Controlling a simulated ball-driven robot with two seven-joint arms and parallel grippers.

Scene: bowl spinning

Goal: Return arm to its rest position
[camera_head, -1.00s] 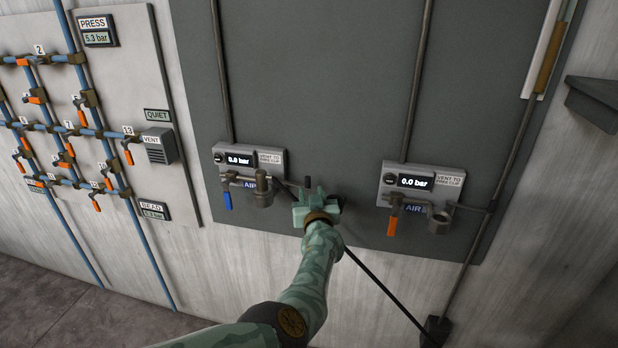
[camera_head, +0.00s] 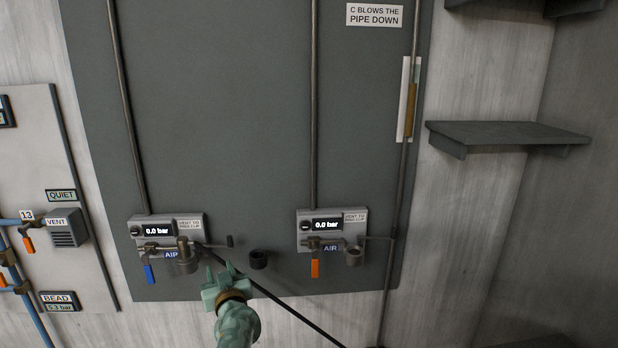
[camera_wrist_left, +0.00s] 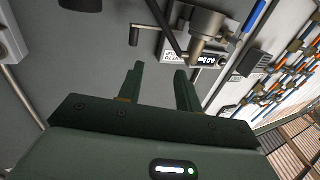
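My left gripper (camera_head: 222,278), green and camouflaged, is in the lower middle of the head view, just below and right of the left air station. In the left wrist view its two fingers (camera_wrist_left: 160,80) stand apart with nothing between them. A small dark crank handle (camera_wrist_left: 146,36) and a grey metal fitting (camera_wrist_left: 205,40) lie beyond the fingertips, apart from them. My right gripper is not in view.
The left station (camera_head: 165,232) has a blue lever (camera_head: 150,274); the right station (camera_head: 332,230) has an orange lever (camera_head: 315,268). Both read 0.0 bar. A dark round cup (camera_head: 258,259) sits between them. A shelf (camera_head: 510,134) juts out at right.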

